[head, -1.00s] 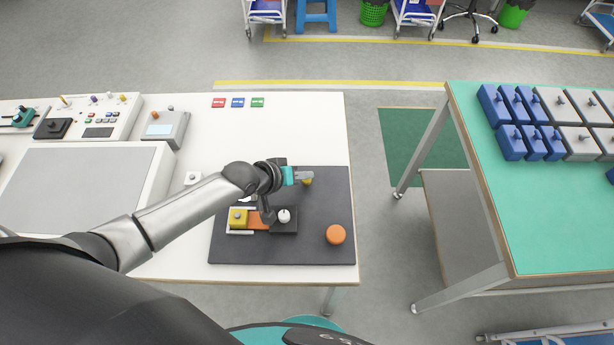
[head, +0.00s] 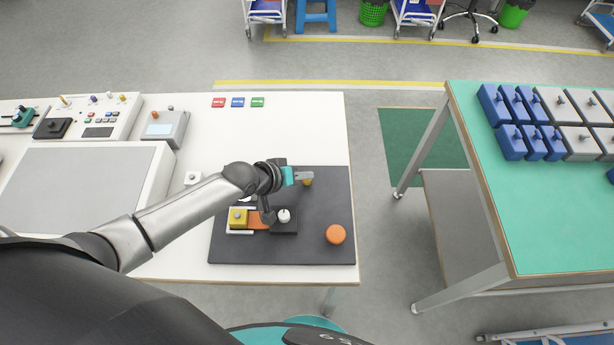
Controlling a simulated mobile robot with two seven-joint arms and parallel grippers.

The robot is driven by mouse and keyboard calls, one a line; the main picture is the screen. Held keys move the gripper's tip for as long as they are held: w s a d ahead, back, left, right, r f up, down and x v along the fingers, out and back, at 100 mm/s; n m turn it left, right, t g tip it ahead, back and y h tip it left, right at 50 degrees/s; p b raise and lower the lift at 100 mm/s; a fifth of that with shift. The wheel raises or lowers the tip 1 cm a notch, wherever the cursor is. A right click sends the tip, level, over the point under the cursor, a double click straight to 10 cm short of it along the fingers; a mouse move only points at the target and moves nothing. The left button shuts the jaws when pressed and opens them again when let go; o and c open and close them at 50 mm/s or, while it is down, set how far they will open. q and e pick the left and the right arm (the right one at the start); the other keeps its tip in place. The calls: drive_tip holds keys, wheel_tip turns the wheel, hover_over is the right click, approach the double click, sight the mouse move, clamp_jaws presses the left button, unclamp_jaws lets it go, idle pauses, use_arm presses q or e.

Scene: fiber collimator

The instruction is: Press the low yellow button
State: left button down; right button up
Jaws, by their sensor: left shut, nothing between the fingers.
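My left gripper (head: 305,176) is shut and empty above the dark grey board (head: 325,205) on the white table. A small round yellow piece (head: 307,182) shows just below its fingertips, partly covered by them. I cannot tell whether the fingers touch it. A square yellow block (head: 238,215) with a grey knob on top sits on the left of the board. I cannot tell which of the two is the low yellow button. My right gripper is not in view.
An orange round knob (head: 335,234) stands at the board's lower right. A white knob on a black block (head: 284,216) stands near the wrist. A grey box with a screen (head: 161,128) stands further left. The table behind the board is mostly clear.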

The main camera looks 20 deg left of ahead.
use_arm(q)
drive_tip(key=shift+f, duration=0.35)
drive_tip(key=shift+s+r+p, duration=0.1)
drive_tip(key=shift+r+p, duration=0.3)
drive_tip(key=shift+p, duration=0.1)
wheel_tip(320, 180, up, 6)
drive_tip(key=p, duration=0.6)
idle(0.4)
